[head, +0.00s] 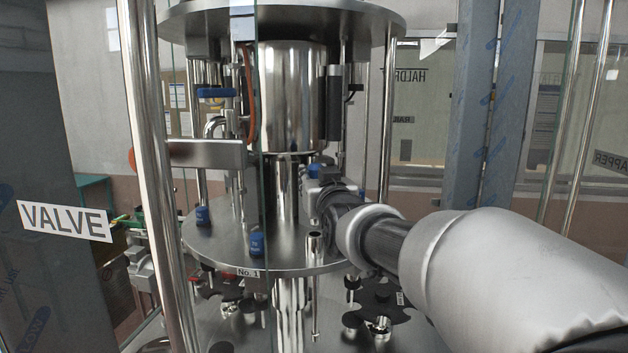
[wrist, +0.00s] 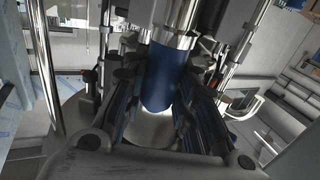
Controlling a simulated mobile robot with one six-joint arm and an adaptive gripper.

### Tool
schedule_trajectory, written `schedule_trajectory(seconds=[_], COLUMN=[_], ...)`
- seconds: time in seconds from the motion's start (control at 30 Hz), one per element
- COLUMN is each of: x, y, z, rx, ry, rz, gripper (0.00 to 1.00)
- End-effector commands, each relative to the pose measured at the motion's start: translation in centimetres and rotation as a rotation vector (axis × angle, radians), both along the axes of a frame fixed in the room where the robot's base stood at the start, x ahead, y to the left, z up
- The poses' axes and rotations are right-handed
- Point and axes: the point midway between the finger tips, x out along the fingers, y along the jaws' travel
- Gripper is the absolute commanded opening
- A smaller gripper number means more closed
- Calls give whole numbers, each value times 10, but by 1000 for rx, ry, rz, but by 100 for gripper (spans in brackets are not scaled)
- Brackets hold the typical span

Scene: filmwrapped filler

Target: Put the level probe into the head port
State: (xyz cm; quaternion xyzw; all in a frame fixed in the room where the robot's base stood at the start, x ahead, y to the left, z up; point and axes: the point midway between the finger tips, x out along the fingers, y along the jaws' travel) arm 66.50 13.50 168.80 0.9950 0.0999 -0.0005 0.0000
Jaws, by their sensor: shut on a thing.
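My gripper (head: 318,188) reaches in from the right and is beside the central steel column, above the round steel plate (head: 225,245). In the wrist view its two dark fingers are closed on the sides of a blue rounded body, which looks like the level probe (wrist: 158,85). In the head view, only a bit of blue (head: 313,170) shows at the gripper; the rest is hidden. A short upright steel tube with a dark top (head: 315,243) stands at the plate's front edge, below the gripper. It may be the head port; I cannot tell for certain.
Blue-capped fittings (head: 257,243) stand on the plate, with another at its left (head: 203,216). A "No. 1" label (head: 248,272) is on the front rim. A glass edge and a thick steel post (head: 150,170) stand at the left. A large polished cylinder (head: 290,100) hangs above.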

Motion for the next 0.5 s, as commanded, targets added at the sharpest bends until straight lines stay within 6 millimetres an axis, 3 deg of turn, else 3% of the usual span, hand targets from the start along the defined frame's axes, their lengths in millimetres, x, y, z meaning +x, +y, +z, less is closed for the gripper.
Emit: schedule_trajectory(seconds=[0.5], x=[0], y=[0], z=[-8], rx=[0], ry=[-2], rz=[0], gripper=[0])
